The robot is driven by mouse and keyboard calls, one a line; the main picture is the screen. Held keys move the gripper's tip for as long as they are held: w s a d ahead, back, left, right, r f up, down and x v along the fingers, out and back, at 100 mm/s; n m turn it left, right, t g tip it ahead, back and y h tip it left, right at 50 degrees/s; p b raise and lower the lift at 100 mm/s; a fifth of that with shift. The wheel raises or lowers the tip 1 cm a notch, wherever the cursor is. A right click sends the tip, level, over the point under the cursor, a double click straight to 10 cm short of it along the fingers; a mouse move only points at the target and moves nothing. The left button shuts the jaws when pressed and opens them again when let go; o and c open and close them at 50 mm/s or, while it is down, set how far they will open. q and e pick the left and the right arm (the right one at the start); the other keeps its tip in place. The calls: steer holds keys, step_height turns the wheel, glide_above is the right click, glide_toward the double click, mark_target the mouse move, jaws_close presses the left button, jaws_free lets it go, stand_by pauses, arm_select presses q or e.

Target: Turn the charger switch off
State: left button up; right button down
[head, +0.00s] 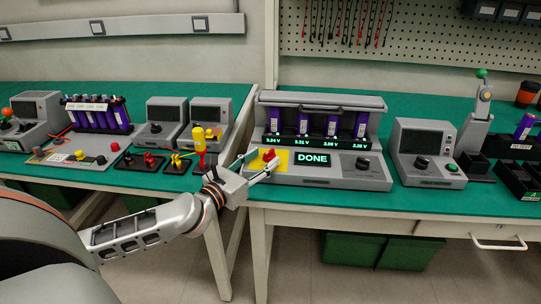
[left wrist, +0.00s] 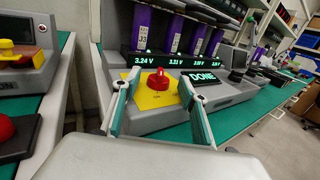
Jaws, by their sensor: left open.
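The charger (head: 330,178) is a grey bench unit with several purple cells (head: 304,123) standing in its rack, voltage readouts below them and a lit display reading DONE (head: 313,158). Its red rotary switch (head: 269,155) sits on a yellow plate at the charger's front left. The switch also shows in the left wrist view (left wrist: 158,80), with the plate (left wrist: 150,100) under it. My left gripper (head: 258,164) is open at the switch. In the left wrist view its two fingers stand either side of the switch, with gaps visible. My right gripper is not in view.
A grey instrument (head: 424,150) stands right of the charger. A gap separates the two green-topped benches. Black bins (head: 520,180) sit at far right.

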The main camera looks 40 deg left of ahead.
mark_target(265, 157)
arm_select(q)
steer(key=shift+w, duration=1.75)
steer(key=c, duration=1.1)
